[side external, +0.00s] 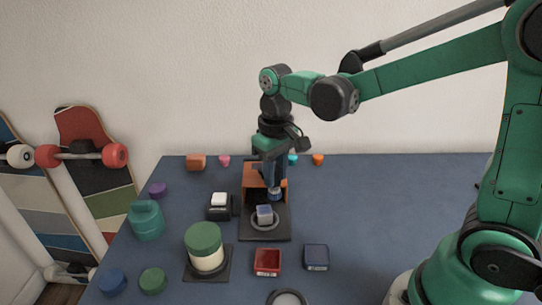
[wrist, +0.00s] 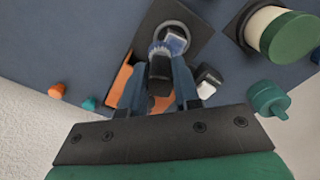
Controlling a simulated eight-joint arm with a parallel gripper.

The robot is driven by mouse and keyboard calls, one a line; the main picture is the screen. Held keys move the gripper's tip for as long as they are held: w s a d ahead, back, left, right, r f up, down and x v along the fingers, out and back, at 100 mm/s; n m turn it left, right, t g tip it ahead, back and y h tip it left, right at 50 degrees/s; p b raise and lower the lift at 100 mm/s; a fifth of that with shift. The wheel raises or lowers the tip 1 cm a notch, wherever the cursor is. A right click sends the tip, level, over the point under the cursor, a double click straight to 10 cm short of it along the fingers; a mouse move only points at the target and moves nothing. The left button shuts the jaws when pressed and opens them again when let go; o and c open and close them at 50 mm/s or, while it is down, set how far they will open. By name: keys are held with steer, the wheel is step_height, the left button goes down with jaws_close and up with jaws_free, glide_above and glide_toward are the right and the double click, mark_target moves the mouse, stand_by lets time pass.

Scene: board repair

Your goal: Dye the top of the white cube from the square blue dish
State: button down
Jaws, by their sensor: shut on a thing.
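A small pale cube (side external: 265,214) sits in a round ring on a dark plate (side external: 264,232). Its upper part looks bluish, and in the wrist view the cube (wrist: 176,42) shows blue and white areas; how much of the top is blue I cannot tell. The square blue dish (side external: 316,257) stands right of the plate, towards the front. My gripper (side external: 272,182) points down, shut on a dark-handled tool (wrist: 160,72) with a grey-blue round head. The head is just behind and above the cube; whether they touch is unclear. The fingers also show in the wrist view (wrist: 158,92).
A square red dish (side external: 267,262) is left of the blue dish. An orange-brown holder (side external: 250,178) is behind the plate. The right table is clear.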

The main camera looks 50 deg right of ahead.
steer(key=shift+r, duration=2.4)
